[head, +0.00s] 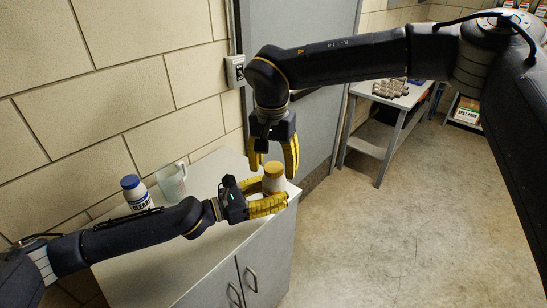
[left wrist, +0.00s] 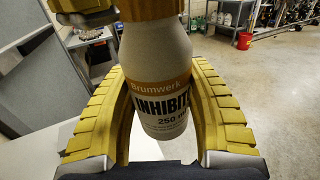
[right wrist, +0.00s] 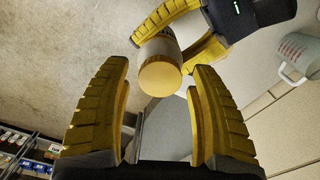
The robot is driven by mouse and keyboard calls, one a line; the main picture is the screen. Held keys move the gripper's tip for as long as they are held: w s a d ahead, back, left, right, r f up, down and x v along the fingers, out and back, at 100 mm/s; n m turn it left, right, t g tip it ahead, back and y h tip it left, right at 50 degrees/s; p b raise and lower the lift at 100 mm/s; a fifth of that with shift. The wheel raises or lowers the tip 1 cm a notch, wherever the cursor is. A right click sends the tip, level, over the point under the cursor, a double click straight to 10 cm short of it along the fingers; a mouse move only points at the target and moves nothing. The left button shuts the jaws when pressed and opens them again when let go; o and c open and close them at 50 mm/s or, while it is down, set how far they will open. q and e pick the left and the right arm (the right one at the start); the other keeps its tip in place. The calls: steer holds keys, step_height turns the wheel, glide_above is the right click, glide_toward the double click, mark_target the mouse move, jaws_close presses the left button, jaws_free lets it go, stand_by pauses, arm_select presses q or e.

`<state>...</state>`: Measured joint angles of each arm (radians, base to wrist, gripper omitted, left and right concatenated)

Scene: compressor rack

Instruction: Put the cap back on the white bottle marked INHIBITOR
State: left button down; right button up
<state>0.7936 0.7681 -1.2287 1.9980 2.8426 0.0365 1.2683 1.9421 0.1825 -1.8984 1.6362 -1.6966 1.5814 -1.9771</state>
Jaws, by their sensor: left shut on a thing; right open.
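The white INHIBITOR bottle (head: 272,184) stands upright near the right end of the grey cabinet top, its label readable in the left wrist view (left wrist: 165,100). My left gripper (head: 270,194) is shut around the bottle's body from the side. The orange-yellow cap (head: 274,169) sits on the bottle's mouth; its flat top faces the right wrist camera (right wrist: 160,77). I cannot tell how tightly it is seated. My right gripper (head: 274,161) is open and points down over the bottle, with a finger on either side of the cap and apart from it.
A white bottle with a blue cap (head: 134,190) and a clear measuring jug (head: 172,181) stand on the cabinet top (head: 215,165) to the left, by the wall. A grey door (head: 320,110) is behind. A side table (head: 385,115) with metal parts stands farther right.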

steer(key=shift+f, duration=0.15)
jaws_close()
stand_by(0.5)
